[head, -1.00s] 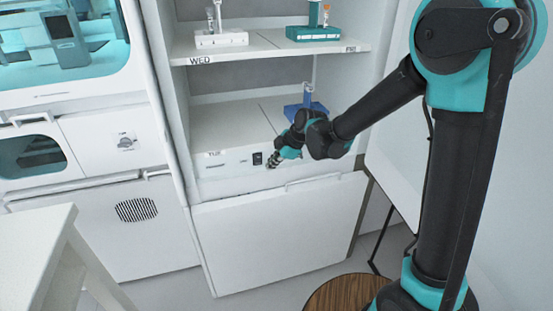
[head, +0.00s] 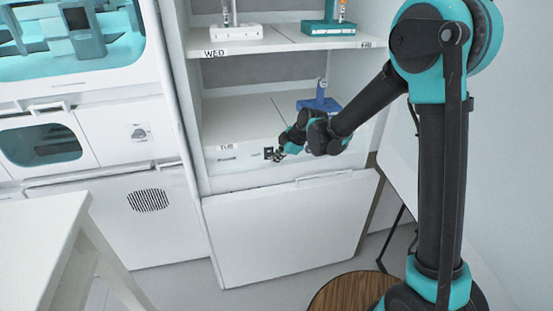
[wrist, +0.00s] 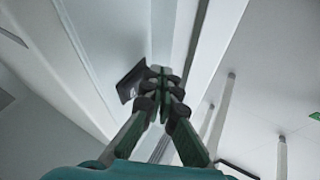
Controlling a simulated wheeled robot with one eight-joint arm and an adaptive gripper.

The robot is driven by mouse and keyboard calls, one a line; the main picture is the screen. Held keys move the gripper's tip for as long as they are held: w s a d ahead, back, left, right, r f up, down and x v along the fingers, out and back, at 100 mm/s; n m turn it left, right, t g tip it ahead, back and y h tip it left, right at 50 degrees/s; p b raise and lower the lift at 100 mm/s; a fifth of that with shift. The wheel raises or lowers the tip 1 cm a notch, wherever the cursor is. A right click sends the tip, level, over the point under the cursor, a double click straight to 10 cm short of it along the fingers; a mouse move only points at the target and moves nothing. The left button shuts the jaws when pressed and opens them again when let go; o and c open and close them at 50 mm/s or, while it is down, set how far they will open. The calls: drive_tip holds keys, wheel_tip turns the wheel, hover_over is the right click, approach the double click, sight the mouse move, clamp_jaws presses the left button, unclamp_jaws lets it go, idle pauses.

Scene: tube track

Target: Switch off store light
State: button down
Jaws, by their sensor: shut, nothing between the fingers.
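The store light switch appears to be the small black switch (head: 268,153) on the white panel under the shelf marked TUE. In the wrist view a dark switch plate (wrist: 130,82) shows just left of the fingertips. My gripper (head: 279,157) is at the panel, just right of the switch, and partly overlaps it in the head view. In the wrist view my gripper (wrist: 161,75) has its fingers together and nothing between them. I cannot tell whether the fingertips touch the switch, or which way it is set.
A blue stand (head: 318,103) is on the lower shelf, behind my wrist. White (head: 235,33) and teal (head: 328,28) racks stand on the upper shelf. A white drawer front (head: 290,225) with a handle lies below the panel. A white table (head: 35,245) is at the left.

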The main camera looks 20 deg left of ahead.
drive_tip(key=shift+w+a+f+t+y, duration=0.15)
drive_tip(key=shift+w+f+t+y, duration=0.15)
drive_tip(key=shift+t+y, duration=0.15)
drive_tip(key=shift+r, duration=0.2)
drive_tip(key=shift+r, duration=0.7)
drive_tip(key=shift+s, duration=0.1)
